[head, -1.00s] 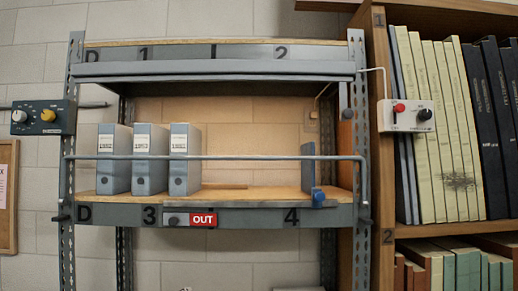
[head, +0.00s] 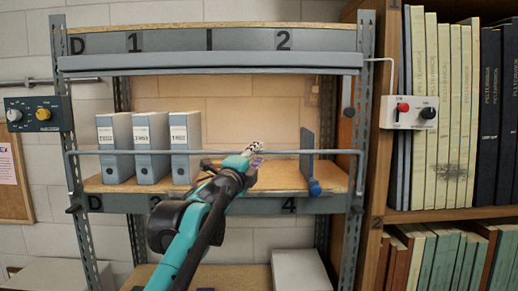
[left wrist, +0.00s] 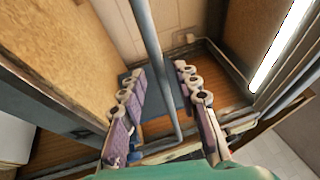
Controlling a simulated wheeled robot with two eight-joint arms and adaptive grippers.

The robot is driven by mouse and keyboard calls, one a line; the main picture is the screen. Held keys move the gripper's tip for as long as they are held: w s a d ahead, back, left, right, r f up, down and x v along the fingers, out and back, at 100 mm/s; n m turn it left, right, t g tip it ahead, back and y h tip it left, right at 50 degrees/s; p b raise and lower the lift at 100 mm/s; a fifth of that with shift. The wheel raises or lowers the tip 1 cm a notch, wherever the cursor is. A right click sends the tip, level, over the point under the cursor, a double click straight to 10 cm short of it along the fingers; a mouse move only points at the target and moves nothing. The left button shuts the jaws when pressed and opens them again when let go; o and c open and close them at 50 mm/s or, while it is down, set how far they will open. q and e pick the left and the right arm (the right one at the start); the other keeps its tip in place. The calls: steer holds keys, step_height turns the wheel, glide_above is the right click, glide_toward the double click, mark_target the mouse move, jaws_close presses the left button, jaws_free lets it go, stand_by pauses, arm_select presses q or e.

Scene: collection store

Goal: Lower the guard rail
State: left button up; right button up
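The guard rail (head: 340,152) is a thin grey bar running level across the front of the middle shelf, with its ends bent down at the uprights. It passes in front of the grey binders, well above the shelf edge. My left gripper (head: 254,150) is at the rail, right of the binders. In the left wrist view the rail (left wrist: 152,45) runs between the two spread fingers of my left gripper (left wrist: 162,95), with gaps on both sides. Whether it touches the palm is hidden. My right gripper is not in view.
Three grey binders (head: 152,145) stand on the shelf (head: 285,178), with a blue bookend (head: 307,145) to the right. Small control boxes hang at left (head: 38,114) and right (head: 408,112). A bookcase (head: 372,235) stands close on the right.

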arm_select(q)
steer(key=shift+x, duration=0.9)
steer(key=shift+r, duration=0.1)
jaws_close()
steer(key=shift+s, duration=0.1)
